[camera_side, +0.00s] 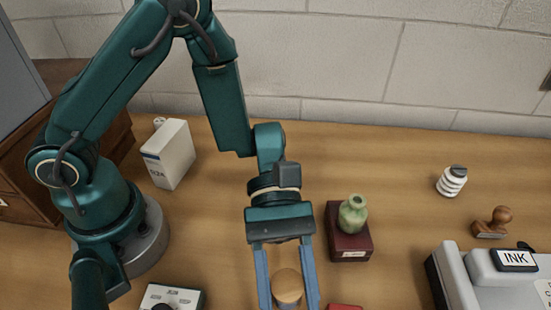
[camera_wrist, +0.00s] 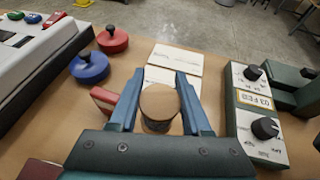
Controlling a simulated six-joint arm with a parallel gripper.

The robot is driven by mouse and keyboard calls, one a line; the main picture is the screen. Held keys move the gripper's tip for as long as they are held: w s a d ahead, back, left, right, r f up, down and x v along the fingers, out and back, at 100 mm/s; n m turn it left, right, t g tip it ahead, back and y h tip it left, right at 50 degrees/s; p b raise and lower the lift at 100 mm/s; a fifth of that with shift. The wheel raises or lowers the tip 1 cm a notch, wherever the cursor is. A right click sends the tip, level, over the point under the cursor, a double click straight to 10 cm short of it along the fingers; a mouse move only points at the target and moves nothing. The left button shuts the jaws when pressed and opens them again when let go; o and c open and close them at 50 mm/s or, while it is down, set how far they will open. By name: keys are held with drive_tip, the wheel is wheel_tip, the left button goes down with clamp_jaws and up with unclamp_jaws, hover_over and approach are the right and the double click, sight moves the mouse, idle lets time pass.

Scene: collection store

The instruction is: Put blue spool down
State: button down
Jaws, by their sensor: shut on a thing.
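My gripper (camera_side: 290,301) is shut on a spool (camera_side: 288,285) with a round tan top, at the bottom edge of the side view. In the wrist view the spool (camera_wrist: 159,103) sits between the two blue-grey fingers of my gripper (camera_wrist: 160,76). It looks roughly upright, and a dark band shows below its top; the thread's blue colour is not clear. Its bottom is hidden, so I cannot tell whether it touches the table.
White cards (camera_wrist: 173,66) lie just beyond the fingers. A dial box (camera_wrist: 258,115) stands close on the right. A red lidded tin (camera_wrist: 112,40) and a blue one (camera_wrist: 89,68) are to the left. A green vase (camera_side: 352,214) stands on a dark red block (camera_side: 348,245).

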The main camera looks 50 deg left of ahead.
drive_tip(key=shift+s+d+f, duration=0.35)
drive_tip(key=shift+d, duration=0.1)
drive_tip(key=shift+f, duration=2)
drive_tip(key=c, duration=0.6)
unclamp_jaws()
drive_tip(key=shift+f, duration=0.1)
